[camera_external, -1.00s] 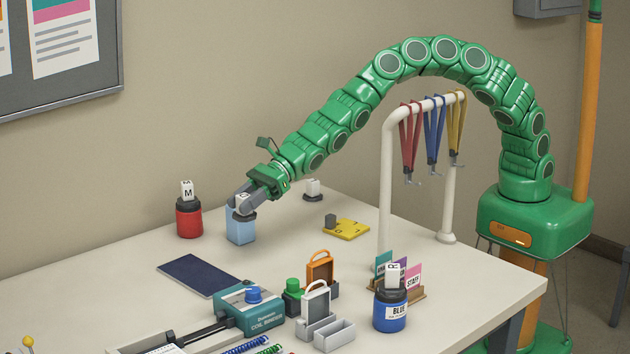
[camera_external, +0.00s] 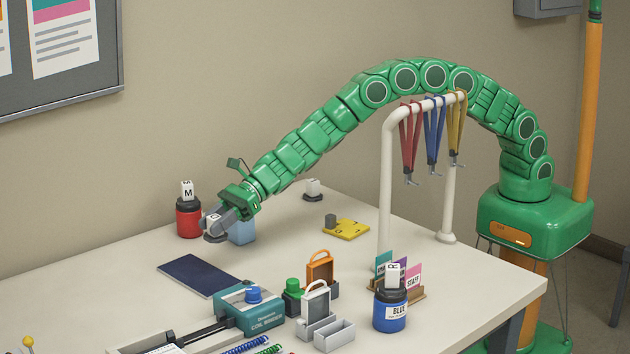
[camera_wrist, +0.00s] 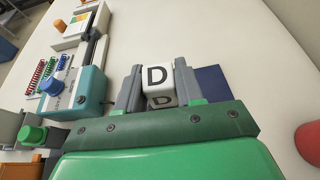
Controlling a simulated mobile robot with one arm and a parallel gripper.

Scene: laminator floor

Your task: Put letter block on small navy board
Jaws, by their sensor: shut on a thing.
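In the wrist view the block (camera_wrist: 158,84) shows a black D between the two grey fingers (camera_wrist: 155,90). The small navy board (camera_external: 199,275) lies flat and bare on the table, in front of and below my gripper in the external view. The wrist view shows part of the navy board (camera_wrist: 213,84) beyond the right finger; the rest is hidden.
A red jar (camera_external: 188,220) topped with an M block stands behind my gripper. A teal coil binder (camera_external: 249,312) is close to the board's near right end. A yellow board (camera_external: 346,229), a blue jar (camera_external: 390,312) and a white lanyard rack (camera_external: 386,190) stand further right.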

